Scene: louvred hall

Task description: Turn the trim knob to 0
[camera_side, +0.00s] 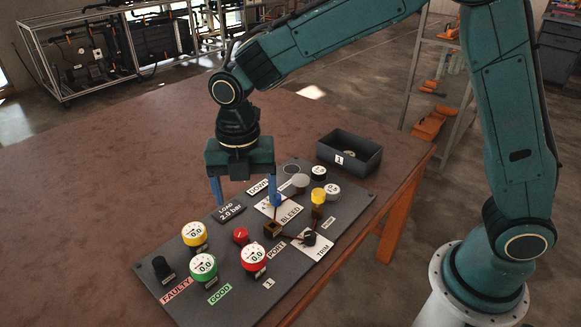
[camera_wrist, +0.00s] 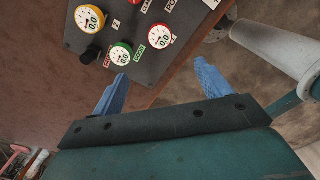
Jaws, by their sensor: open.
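In the wrist view my gripper (camera_wrist: 161,72) is also open.
The panel carries a yellow gauge (camera_side: 194,233), a green gauge (camera_side: 204,267), a red gauge (camera_side: 253,258), a red knob (camera_side: 241,235) and a yellow-topped part (camera_side: 318,197). A dark open bin (camera_side: 366,158) stands behind the panel. The brown table (camera_side: 95,185) is clear at left.

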